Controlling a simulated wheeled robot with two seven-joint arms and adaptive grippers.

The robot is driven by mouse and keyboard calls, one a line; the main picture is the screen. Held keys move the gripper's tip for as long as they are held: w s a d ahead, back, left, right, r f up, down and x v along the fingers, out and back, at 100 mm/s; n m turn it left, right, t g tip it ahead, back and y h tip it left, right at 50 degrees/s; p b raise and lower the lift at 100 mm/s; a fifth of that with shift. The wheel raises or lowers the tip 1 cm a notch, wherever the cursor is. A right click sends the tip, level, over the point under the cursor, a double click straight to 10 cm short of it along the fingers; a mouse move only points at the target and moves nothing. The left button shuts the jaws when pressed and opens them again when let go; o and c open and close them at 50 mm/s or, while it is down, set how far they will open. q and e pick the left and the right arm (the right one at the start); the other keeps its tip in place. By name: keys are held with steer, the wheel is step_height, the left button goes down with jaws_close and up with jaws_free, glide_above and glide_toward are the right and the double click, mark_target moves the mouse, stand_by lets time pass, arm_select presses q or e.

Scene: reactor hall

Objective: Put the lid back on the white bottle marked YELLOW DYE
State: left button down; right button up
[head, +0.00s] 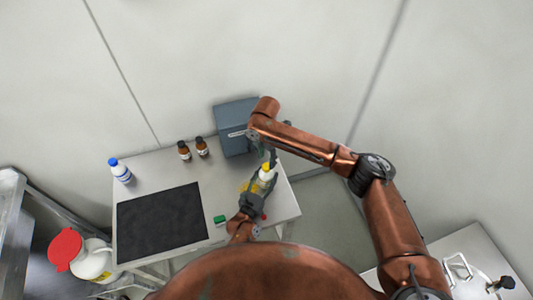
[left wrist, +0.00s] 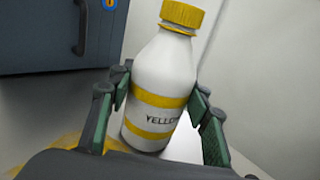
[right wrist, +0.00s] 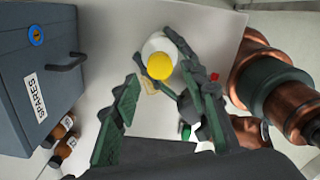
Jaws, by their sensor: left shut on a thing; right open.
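The white bottle (left wrist: 160,80) has yellow bands and black lettering starting "YELLO". It stands nearly upright between the fingers of my left gripper (left wrist: 160,100), which is shut on its body. A yellow lid (left wrist: 183,14) sits on its neck; I cannot tell how tight it is. The head view shows the bottle (head: 266,174) near the table's right side, with my left gripper (head: 257,188) around it. My right gripper (head: 270,157) is open and empty above the bottle. In the right wrist view the lid (right wrist: 160,66) lies just beyond its fingertips (right wrist: 165,88).
A grey-blue cabinet (head: 234,113) marked SPARES (right wrist: 35,97) stands behind the bottle. Two brown bottles (head: 184,151) (head: 202,147), a blue-capped bottle (head: 120,170), a black mat (head: 162,222) and a small green item (head: 219,219) are on the table. A red-capped jug (head: 92,262) is at left.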

mark_target(266, 166)
steer(key=shift+f, duration=2.1)
steer(key=shift+c, duration=0.7)
jaws_close()
steer(key=m, duration=0.8)
steer(key=shift+s+f, duration=0.1)
steer(key=m, duration=0.4)
steer(key=shift+a+m, duration=0.1)
steer(key=shift+m, duration=0.2)
steer(key=m, duration=0.5)
steer(key=shift+o, duration=1.5)
jaws_free()
